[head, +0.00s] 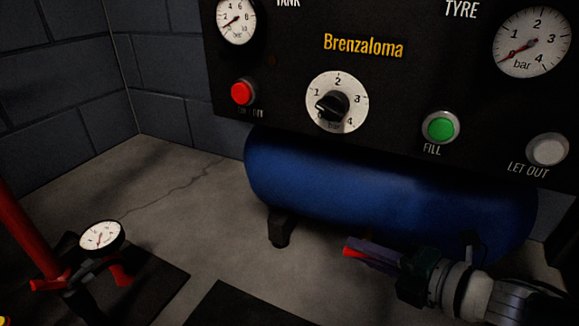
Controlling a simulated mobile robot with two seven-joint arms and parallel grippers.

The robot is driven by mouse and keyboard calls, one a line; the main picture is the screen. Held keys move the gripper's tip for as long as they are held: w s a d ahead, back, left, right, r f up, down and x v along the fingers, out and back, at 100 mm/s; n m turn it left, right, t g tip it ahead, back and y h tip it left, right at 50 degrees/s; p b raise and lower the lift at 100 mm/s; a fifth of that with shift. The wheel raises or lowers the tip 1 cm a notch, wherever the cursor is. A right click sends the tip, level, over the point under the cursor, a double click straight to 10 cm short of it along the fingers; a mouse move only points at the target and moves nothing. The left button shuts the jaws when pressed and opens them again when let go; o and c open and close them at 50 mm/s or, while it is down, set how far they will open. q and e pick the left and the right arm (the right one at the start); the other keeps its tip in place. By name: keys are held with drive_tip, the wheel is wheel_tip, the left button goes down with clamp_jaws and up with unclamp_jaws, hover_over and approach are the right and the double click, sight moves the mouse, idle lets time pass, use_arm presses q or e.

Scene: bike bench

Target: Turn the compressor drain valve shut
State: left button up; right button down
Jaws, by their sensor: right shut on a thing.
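The compressor's blue tank (390,190) lies on its side below a black control panel. My right gripper (362,250) reaches in from the lower right, in front of the tank's lower edge. Its fingers are shut on a small red piece, the drain valve's handle (351,252), of which only a little shows at the fingertips. The rest of the drain valve is hidden by the fingers, so I cannot tell its angle. My left gripper is not in view.
The panel (270,75) carries gauges, a red button (242,92), a dial knob (334,104), a green FILL button (440,127) and a LET OUT button (547,150). A red floor pump with a gauge (101,236) stands at lower left.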

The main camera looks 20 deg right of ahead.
drive_tip(key=shift+s+f+t, duration=0.1)
drive_tip(key=shift+f+t, duration=0.1)
drive_tip(key=shift+t, duration=0.1)
idle(0.4)
drive_tip(key=c, duration=0.9)
unclamp_jaws()
drive_tip(key=shift+r, duration=0.15)
drive_tip(key=shift+s+d+r+p, duration=0.1)
drive_tip(key=shift+s+r+p, duration=0.1)
drive_tip(key=shift+p, duration=0.15)
drive_tip(key=p+v, duration=0.4)
drive_tip(key=v, duration=0.5)
drive_tip(key=shift+s+d+f, duration=0.1)
drive_tip(key=shift+s, duration=0.15)
